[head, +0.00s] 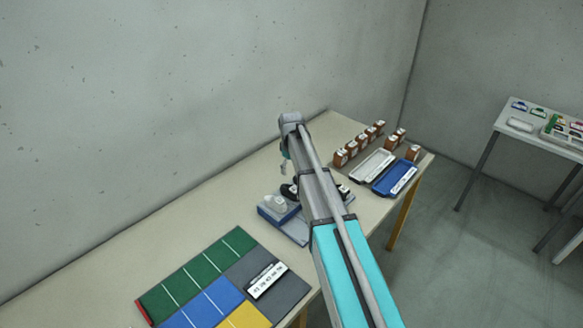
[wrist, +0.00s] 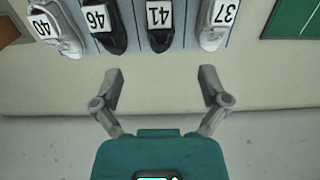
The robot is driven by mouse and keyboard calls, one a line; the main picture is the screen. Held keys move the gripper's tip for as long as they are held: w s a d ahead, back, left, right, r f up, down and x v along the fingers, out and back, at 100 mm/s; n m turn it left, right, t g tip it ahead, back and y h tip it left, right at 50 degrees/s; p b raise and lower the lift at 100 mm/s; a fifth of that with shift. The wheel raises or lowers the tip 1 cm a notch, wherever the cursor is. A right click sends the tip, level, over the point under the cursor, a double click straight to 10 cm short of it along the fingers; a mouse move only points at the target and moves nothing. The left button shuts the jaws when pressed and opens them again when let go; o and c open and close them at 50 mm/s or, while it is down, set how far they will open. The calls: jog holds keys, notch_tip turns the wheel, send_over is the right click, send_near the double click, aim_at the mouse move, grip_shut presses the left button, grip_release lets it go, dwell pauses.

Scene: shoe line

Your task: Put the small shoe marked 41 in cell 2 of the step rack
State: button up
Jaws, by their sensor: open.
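The black shoe marked 41 (wrist: 160,43) stands in a row in the wrist view, between the black shoe marked 46 (wrist: 112,42) and the white shoe marked 37 (wrist: 211,40). A white shoe marked 40 (wrist: 66,42) is at the far left. They stand on a blue-grey rack (head: 293,231), partly hidden behind my arm in the head view. My gripper (wrist: 160,73) is open and empty, its fingertips on the near side of the row in the wrist view. A divided green, blue, yellow and grey board (head: 228,253) lies left of the rack; I cannot tell which is cell 2.
A sign with numbers (head: 267,281) stands on the board's grey part. Several small orange-brown boxes (head: 353,149), a white tray (head: 373,166) and a blue tray (head: 393,180) are at the table's right end. Another table (head: 548,134) stands far right. Bare tabletop lies along the wall.

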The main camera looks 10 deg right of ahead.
dwell(0.5)
jog(key=s+m, duration=0.7)
jog(key=s, duration=2.2)
jog(key=shift+d, duration=0.1)
